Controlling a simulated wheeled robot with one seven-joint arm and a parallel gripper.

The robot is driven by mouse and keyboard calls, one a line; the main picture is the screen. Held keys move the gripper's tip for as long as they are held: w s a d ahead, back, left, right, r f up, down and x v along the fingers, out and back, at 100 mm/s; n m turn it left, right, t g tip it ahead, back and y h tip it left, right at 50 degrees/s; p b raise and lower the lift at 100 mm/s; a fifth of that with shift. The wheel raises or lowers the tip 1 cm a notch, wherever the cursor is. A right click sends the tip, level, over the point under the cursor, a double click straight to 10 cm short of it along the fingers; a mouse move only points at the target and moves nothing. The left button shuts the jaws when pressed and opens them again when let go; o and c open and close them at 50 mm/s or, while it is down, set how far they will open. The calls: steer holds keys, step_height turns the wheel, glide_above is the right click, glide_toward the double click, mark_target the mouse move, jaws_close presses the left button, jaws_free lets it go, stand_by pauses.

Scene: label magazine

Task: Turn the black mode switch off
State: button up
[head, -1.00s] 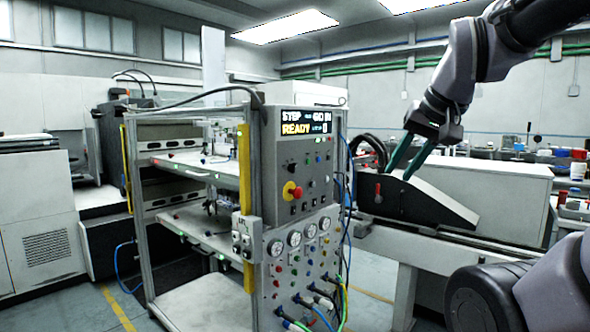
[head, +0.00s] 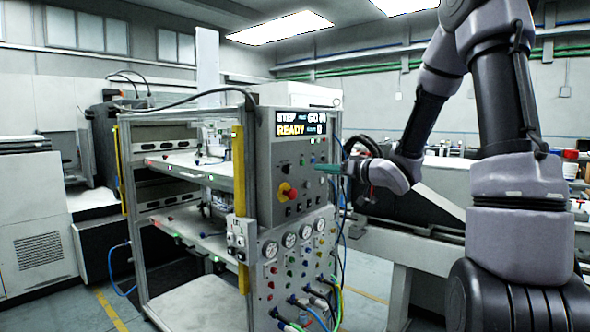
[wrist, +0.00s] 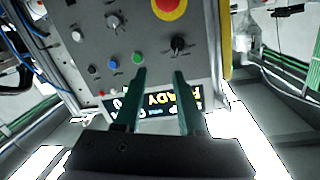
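The black mode switch (head: 286,168) is a small rotary knob on the grey control panel (head: 279,212), above the red-and-yellow stop button (head: 289,192). In the wrist view, where the panel appears upside down, the black switch (wrist: 178,44) lies just beyond the right-hand fingertip, with its handle roughly vertical in the picture. My gripper (head: 320,168) is in front of the panel, to the right of the switch in the head view. In the wrist view my gripper (wrist: 160,74) has its two green fingers apart with nothing between them. The fingers appear clear of the switch.
The display (head: 302,124) reads READY above the switch. Green (wrist: 137,58) and blue (wrist: 113,64) buttons and a silver knob (wrist: 114,21) lie near the fingers. Cables run along the panel's right side. A yellow post (head: 240,165) stands left of the panel.

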mark_target(290, 167)
steer(key=w+a, duration=0.2)
steer(key=a, duration=0.1)
steer(key=w+a+y, duration=0.1)
steer(key=w+a, duration=0.1)
steer(key=a, duration=0.1)
steer(key=w+a+n+y, duration=0.1)
steer(key=w+a, duration=0.1)
steer(key=a, duration=0.1)
steer(key=shift+w+a+f+g, duration=0.1)
steer(key=shift+w+f+g, duration=0.2)
steer(key=shift+w, duration=0.1)
jaws_close()
